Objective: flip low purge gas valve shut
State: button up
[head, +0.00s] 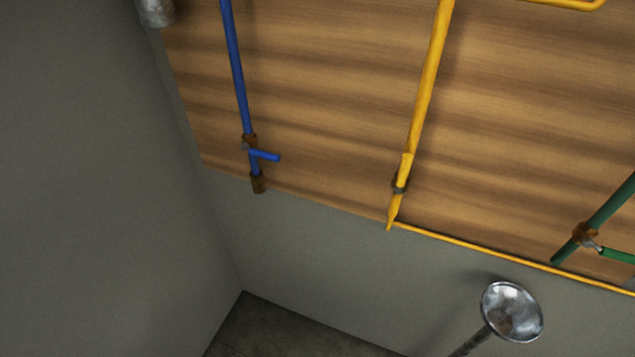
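A yellow pipe (427,80) runs down the wooden panel. No label shows, so I cannot confirm that this is the low purge gas valve. My gripper is not in view, and nothing touches the lever.
Left is a blue pipe (236,72) with a blue valve lever (265,156) standing across it. Right is a green pipe (613,201) with a green lever (617,255). A thin yellow pipe (500,255) runs along the panel's lower edge. A metal funnel (512,313) stands lower right.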

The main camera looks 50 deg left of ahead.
aim_at(407, 157)
jog(key=u, duration=1.65)
